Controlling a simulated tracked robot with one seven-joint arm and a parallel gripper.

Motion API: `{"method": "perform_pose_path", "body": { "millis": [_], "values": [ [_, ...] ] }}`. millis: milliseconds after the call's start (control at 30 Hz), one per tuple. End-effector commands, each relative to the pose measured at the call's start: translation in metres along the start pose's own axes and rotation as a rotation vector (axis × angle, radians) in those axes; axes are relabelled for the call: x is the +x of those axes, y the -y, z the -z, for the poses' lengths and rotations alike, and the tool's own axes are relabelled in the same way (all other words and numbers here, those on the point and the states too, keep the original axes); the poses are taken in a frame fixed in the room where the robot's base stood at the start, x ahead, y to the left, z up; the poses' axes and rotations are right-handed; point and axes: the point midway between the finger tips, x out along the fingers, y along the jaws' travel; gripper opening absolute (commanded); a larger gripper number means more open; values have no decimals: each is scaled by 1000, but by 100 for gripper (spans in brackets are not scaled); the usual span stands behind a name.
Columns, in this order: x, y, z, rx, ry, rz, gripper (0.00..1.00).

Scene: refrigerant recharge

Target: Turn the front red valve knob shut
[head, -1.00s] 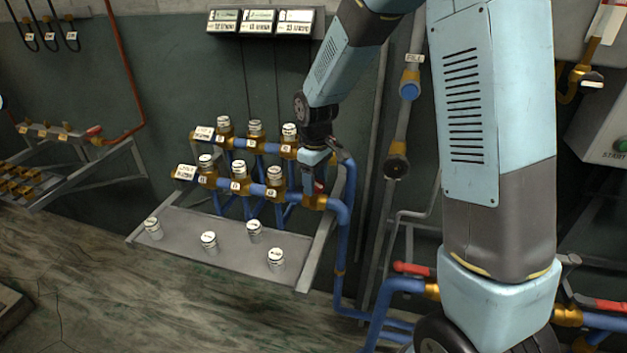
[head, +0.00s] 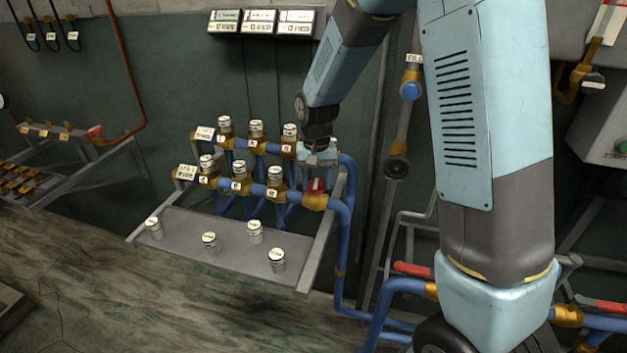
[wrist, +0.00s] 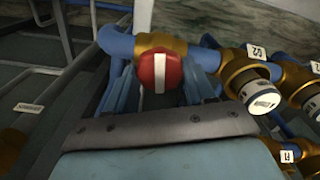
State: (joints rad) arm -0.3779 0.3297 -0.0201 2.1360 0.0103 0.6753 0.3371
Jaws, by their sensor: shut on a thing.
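The front red valve knob (head: 316,185) sits on a brass valve at the right end of the front blue pipe (head: 256,190). In the wrist view the knob (wrist: 160,73) is round and red, with a white stripe running nearly upright in the picture. My gripper (head: 317,172) reaches down to this knob. In the wrist view its two blue-grey fingers (wrist: 161,82) stand on either side of the knob and are shut on it. The finger contact is partly hidden behind the gripper's own body in the head view.
Several white-capped brass fittings (head: 240,172) stand close to the left on the two blue pipes. A grey sloped shelf (head: 190,245) with several white-capped cylinders lies in front. Other red valve handles (head: 412,269) are at the lower right.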

Motion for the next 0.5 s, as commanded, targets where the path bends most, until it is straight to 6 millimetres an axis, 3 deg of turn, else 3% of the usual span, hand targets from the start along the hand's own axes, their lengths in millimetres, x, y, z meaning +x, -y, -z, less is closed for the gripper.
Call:
{"method": "perform_pose_path", "body": {
  "millis": [500],
  "values": [
    [-1,0,2,179,-6,2,24]
  ]
}}
